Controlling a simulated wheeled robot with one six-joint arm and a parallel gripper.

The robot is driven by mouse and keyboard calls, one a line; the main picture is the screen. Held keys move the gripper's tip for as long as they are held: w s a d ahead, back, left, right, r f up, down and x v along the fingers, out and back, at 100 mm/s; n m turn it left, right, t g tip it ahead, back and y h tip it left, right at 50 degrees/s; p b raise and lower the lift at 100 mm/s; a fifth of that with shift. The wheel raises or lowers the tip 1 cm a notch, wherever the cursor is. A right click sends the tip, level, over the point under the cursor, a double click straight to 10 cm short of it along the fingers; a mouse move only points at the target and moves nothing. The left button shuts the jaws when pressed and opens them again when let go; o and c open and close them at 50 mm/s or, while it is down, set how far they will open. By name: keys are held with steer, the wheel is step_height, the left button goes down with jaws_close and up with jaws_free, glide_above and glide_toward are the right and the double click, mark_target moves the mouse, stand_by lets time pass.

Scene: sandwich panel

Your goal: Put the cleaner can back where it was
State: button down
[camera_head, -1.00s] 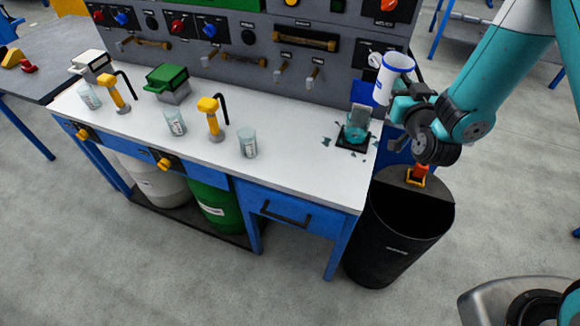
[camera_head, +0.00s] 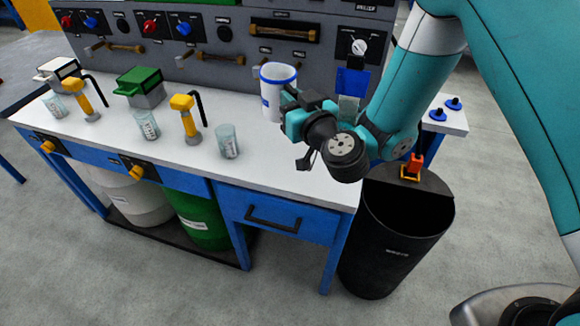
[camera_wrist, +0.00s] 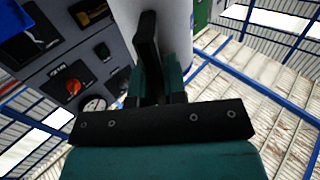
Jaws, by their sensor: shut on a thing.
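The cleaner can is a white cylinder (camera_head: 272,97) with blue bands. In the head view it stands roughly upright at my gripper (camera_head: 287,100), over the right part of the white bench top. My gripper is shut on it. In the wrist view the white can (camera_wrist: 176,30) fills the upper middle, behind the dark finger of my gripper (camera_wrist: 158,70). I cannot tell whether the can's base touches the bench, as my arm covers part of that area.
Clear cups (camera_head: 228,142) and yellow-handled pumps (camera_head: 187,118) stand left on the bench (camera_head: 190,168). A green-topped box (camera_head: 140,85) stands behind them. The panel (camera_head: 215,58) rises at the back. A black bin (camera_head: 395,240) stands at the bench's right end.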

step_height(320, 180, down, 16)
steer(key=b, duration=1.3)
steer(key=shift+r, duration=0.25)
steer(key=c, duration=1.6)
jaws_free()
steer(key=shift+f, duration=0.2)
steer(key=o, duration=0.4)
steer(key=shift+o, duration=0.2)
